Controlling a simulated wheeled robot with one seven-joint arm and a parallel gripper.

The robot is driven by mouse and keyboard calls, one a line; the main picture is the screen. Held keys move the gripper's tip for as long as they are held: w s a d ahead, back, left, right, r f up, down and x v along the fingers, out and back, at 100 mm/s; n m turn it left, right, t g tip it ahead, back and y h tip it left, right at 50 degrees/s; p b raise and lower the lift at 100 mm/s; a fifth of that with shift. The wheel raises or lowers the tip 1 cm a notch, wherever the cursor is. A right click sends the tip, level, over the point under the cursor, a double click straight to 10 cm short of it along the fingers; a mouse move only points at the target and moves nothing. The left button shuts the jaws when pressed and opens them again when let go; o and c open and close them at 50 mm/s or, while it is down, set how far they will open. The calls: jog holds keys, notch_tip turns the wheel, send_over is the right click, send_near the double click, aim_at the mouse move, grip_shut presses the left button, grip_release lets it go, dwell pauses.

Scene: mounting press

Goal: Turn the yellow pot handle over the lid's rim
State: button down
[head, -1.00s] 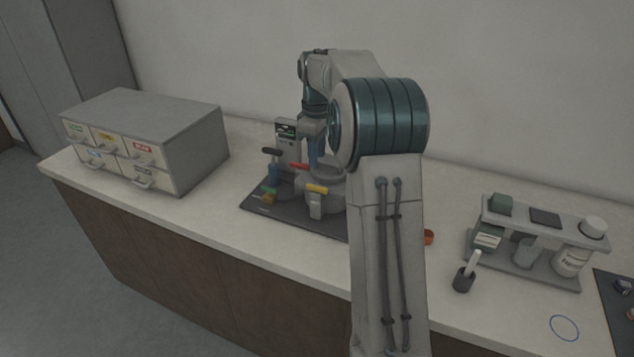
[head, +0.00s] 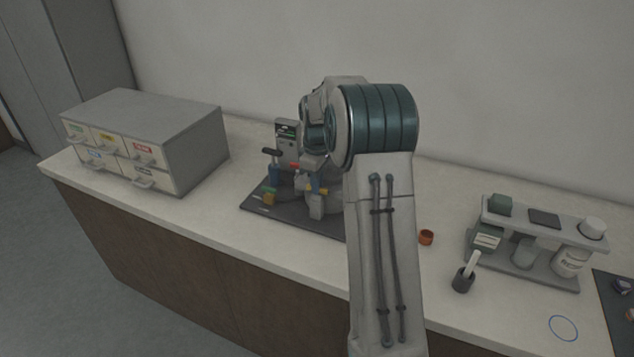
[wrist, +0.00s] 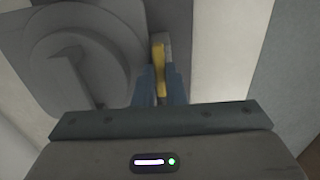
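The yellow pot handle (wrist: 159,70) is in the wrist view, between the two blue fingers of my gripper (wrist: 160,83). The fingers lie close along both its sides and look shut on it. In the head view the yellow handle (head: 323,190) shows at the front of the grey pot (head: 333,188), partly covered by my gripper (head: 313,180). In the wrist view the round grey lid (wrist: 85,65) with a raised bar lies to the left of the handle. My arm hides much of the pot in the head view.
The press unit (head: 288,140) stands behind on a dark mat (head: 285,222), with a black-topped lever (head: 271,153) at left. A drawer cabinet (head: 190,145) is farther left.

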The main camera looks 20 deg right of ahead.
dwell(0.4)
jog(key=m, duration=0.4)
jog(key=shift+m, duration=0.4)
jog(key=m, duration=0.4)
jog(key=shift+r+m, duration=0.1)
jog(key=shift+m, duration=0.2)
jog(key=m, duration=0.4)
jog(key=shift+w+p, duration=0.1)
jog(key=shift+p, duration=0.3)
jog(key=shift+m, duration=2.1)
jog(key=c, duration=1.5)
grip_release()
